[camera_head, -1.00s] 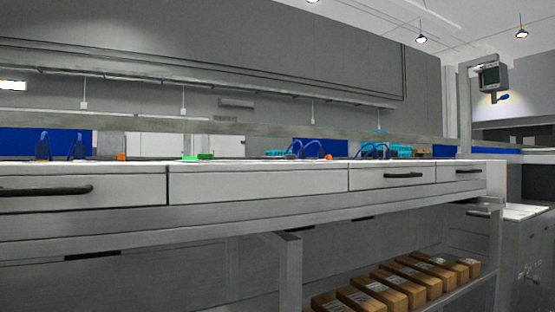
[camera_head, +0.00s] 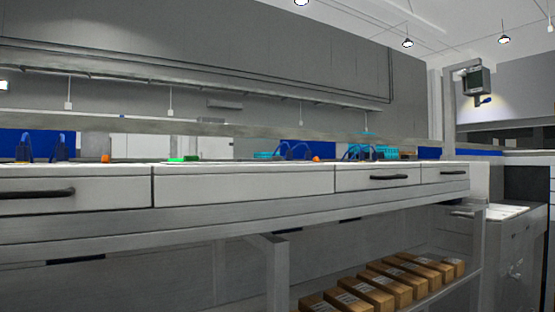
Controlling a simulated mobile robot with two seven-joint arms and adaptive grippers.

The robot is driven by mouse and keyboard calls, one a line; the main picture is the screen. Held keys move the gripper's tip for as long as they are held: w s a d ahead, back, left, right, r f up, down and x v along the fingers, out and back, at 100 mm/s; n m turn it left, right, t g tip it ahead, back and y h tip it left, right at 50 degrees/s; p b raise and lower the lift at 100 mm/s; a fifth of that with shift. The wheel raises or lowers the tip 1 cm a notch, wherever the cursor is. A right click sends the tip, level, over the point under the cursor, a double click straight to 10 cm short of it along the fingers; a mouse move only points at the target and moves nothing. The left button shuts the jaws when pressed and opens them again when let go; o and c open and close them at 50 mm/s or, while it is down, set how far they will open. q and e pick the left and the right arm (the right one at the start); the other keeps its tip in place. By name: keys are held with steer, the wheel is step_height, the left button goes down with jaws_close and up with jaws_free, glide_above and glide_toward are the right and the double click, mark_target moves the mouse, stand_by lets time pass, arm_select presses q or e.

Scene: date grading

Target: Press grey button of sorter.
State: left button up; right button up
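I cannot make out a sorter or a grey button in the head view. The camera looks at the workbench (camera_head: 245,187) almost level with its top, so most of what lies on it is hidden. A green item (camera_head: 183,159) and a small orange item (camera_head: 105,158) show at the top's edge. Neither of my grippers is in view.
The bench has drawers with black handles (camera_head: 388,177). Several brown boxes (camera_head: 368,290) stand on a low shelf at the lower right. A post with a dark box-shaped device (camera_head: 477,81) rises at the right. A lower white counter (camera_head: 497,213) stands beyond the bench's right end.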

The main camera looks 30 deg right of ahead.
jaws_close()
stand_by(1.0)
